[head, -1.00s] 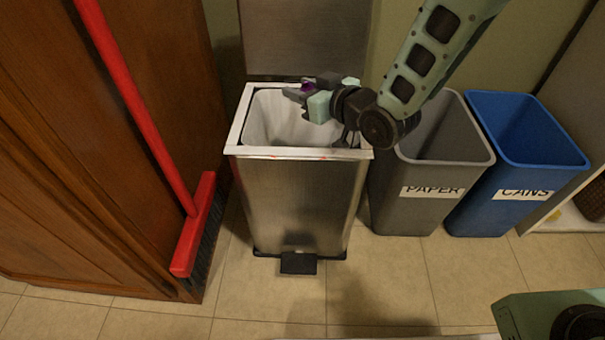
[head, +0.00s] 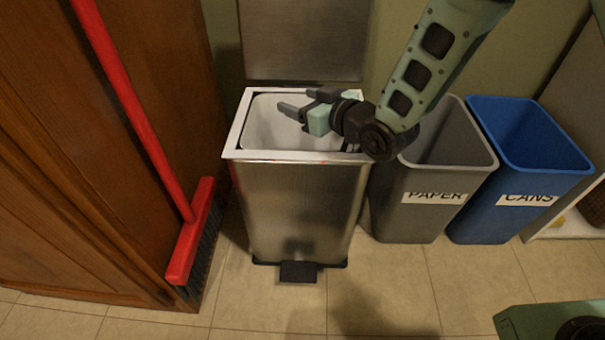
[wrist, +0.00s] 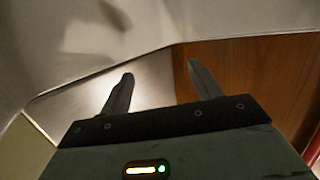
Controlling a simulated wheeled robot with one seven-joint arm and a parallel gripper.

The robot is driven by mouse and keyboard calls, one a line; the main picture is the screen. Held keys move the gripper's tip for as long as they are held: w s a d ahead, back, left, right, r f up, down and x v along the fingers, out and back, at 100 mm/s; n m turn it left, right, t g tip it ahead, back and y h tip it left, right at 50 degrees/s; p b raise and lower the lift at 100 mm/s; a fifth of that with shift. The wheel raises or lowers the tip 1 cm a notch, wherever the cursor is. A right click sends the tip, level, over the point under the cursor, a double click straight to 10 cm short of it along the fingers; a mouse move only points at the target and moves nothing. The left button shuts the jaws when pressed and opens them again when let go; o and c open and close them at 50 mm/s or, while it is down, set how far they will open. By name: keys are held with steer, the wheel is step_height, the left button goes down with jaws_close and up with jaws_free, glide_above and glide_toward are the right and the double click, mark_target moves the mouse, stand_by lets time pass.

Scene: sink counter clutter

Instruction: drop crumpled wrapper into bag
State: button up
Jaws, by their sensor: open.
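The bag (head: 262,128) is a pale liner inside the open steel pedal bin (head: 295,205), folded over its rim. My gripper (head: 298,104) is over the bin's mouth, with its fingers pointing left. It is open, and nothing is between its fingers. The wrist view also shows the empty, parted fingers (wrist: 160,72) with the pale bag (wrist: 70,45) around them. The crumpled wrapper is not visible in either current view. The lower inside of the bag is hidden from the head view.
A grey PAPER bin (head: 415,215) and a blue CANS bin (head: 500,215) stand to the right. A red broom (head: 195,235) leans by the wooden cabinet (head: 60,200) at the left. The raised steel lid (head: 300,40) is behind the bin.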

step_height(320, 180, up, 10)
steer(key=p, duration=0.5)
steer(key=shift+f, duration=0.2)
